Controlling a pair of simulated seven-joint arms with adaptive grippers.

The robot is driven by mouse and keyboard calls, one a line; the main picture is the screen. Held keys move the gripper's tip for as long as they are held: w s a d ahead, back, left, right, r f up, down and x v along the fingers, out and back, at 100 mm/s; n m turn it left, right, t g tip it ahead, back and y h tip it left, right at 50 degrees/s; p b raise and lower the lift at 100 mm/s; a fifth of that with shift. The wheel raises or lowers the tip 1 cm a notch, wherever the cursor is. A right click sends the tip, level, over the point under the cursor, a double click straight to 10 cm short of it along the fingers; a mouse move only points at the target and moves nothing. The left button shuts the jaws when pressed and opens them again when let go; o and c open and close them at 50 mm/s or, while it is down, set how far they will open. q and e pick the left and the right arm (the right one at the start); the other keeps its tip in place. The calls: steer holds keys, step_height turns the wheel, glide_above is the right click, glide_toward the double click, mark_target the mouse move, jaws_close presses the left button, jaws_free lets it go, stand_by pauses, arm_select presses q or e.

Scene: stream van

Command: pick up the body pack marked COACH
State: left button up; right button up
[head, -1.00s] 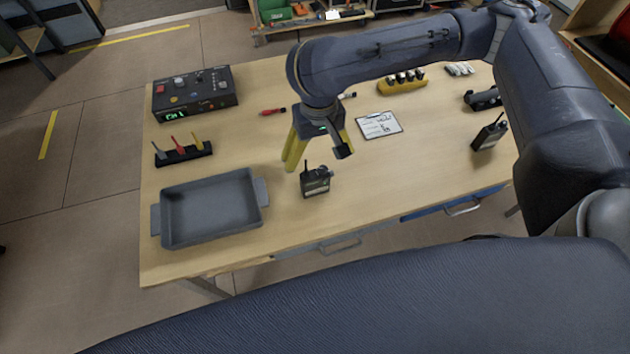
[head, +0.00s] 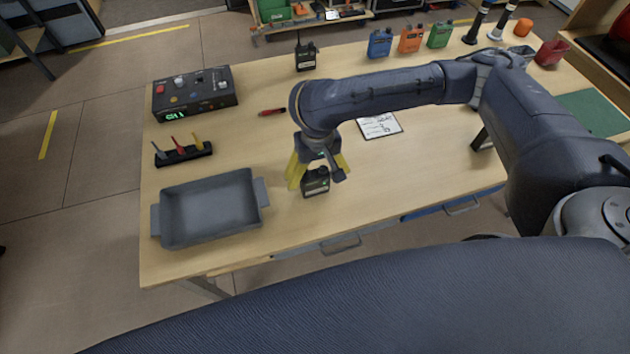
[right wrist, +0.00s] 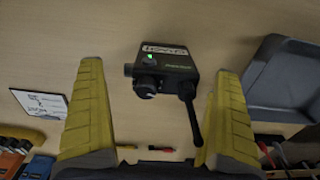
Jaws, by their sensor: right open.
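A dark body pack (head: 316,184) stands near the table's front edge, right of the grey tray. In the right wrist view the same pack (right wrist: 166,66) shows a white label, a green light, a knob and a short antenna. The label is upside down and too small to read surely. My right gripper (head: 318,176) is open, with its yellow fingers on either side of the pack. In the right wrist view a gap shows between the pack and each finger of the gripper (right wrist: 159,68). My left gripper is not in view.
The grey tray (head: 163,220) stands at left, below a rack (head: 183,152) and control box (head: 195,92). Another dark pack (head: 305,57) stands at the back. A clipboard (head: 380,125) lies right of the gripper. Blue (head: 379,43), orange (head: 411,39) and green (head: 439,36) packs stand back right.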

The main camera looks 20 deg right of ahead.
steer(key=shift+f, duration=0.9)
steer(key=shift+c, duration=0.2)
steer(key=c, duration=1.6)
steer(key=shift+c, duration=0.2)
steer(key=shift+r, duration=0.15)
